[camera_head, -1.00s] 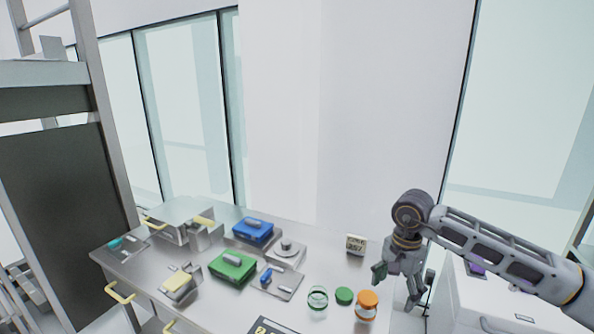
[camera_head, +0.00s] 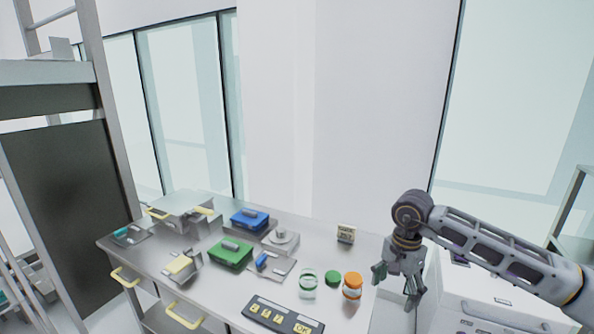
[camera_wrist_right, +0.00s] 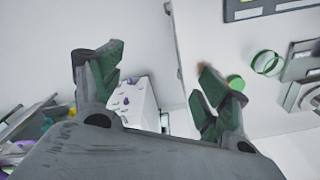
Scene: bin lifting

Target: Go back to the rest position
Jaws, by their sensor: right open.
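My right gripper (camera_head: 396,287) hangs open and empty past the right end of the grey table (camera_head: 225,310), with its fingers pointing down. In the right wrist view its two fingers (camera_wrist_right: 158,92) are spread wide with nothing between them. An orange-lidded jar (camera_head: 352,287) stands on the table just left of the gripper, apart from it in the head view. Beside the jar are a green lid (camera_head: 333,278) and an open clear jar with a green rim (camera_head: 308,285). My left gripper is not in view.
A blue bin (camera_head: 249,220), a green bin (camera_head: 230,254), a small scale (camera_head: 281,240) and a dark panel reading OK (camera_head: 283,315) are on the table. A small boxy display (camera_head: 346,233) stands at the back. A white cabinet (camera_head: 490,300) is at right, a shelf rack (camera_head: 60,170) at left.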

